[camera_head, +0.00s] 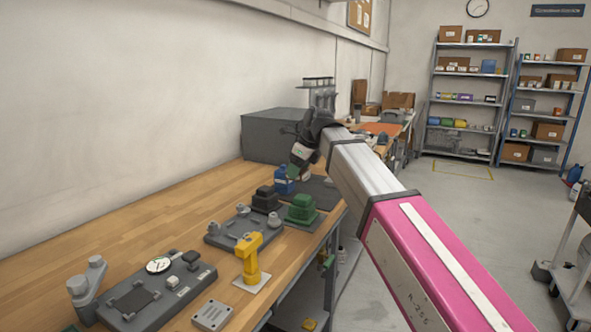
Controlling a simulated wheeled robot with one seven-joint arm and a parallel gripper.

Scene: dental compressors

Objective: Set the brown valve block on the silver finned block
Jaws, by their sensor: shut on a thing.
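My gripper (303,170) is at the end of my arm, over the far part of the wooden workbench and pointing down. It is shut on a small brownish thing (306,177), which fits the brown valve block; it is tiny and mostly hidden here. A blue part (283,181) is just left of the fingertips; I cannot tell whether they touch.
A green stepped block (301,209), a black block (265,199) and a yellow upright part (250,258) stand along the workbench (150,240). A dark plate with a gauge (158,284) is nearer. A grey box (272,135) stands behind.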

